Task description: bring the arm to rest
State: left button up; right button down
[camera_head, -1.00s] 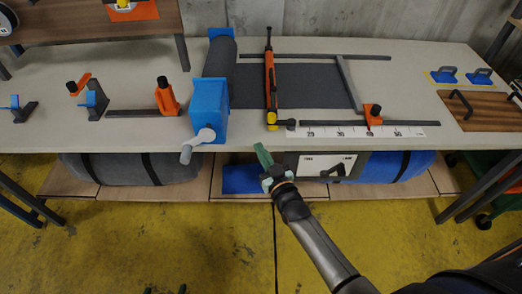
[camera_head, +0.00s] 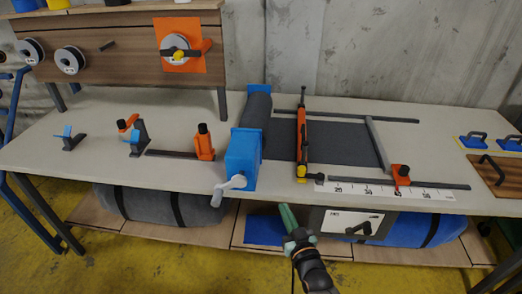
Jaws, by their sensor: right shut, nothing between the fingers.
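My right gripper (camera_head: 291,222) comes up from the bottom, in front of the workbench (camera_head: 60,155) and below its front edge. Its green fingers are shut with nothing between them, and it touches nothing that I can make out. My right arm (camera_head: 315,275) runs down from it to the bottom edge. My left gripper is not in view.
On the bench stand a blue crank unit (camera_head: 242,160) with a grey roll (camera_head: 256,112), a dark sheet (camera_head: 345,142), an orange bar tool (camera_head: 301,135) and a white ruler strip (camera_head: 385,188). Rolled bundles (camera_head: 150,205) lie on the lower shelf. Yellow floor is open in front.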

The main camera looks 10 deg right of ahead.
jog(key=s+f+g, duration=0.4)
jog(key=s+f, duration=0.2)
jog(key=s, duration=0.7)
jog(key=s+f+n+g, duration=0.1)
jog(key=s+f+g, duration=0.3)
jog(key=s, duration=0.9)
jog(key=shift+a+f+g+y, duration=0.3)
jog(key=shift+f+y, duration=0.1)
jog(key=shift+f, duration=0.5)
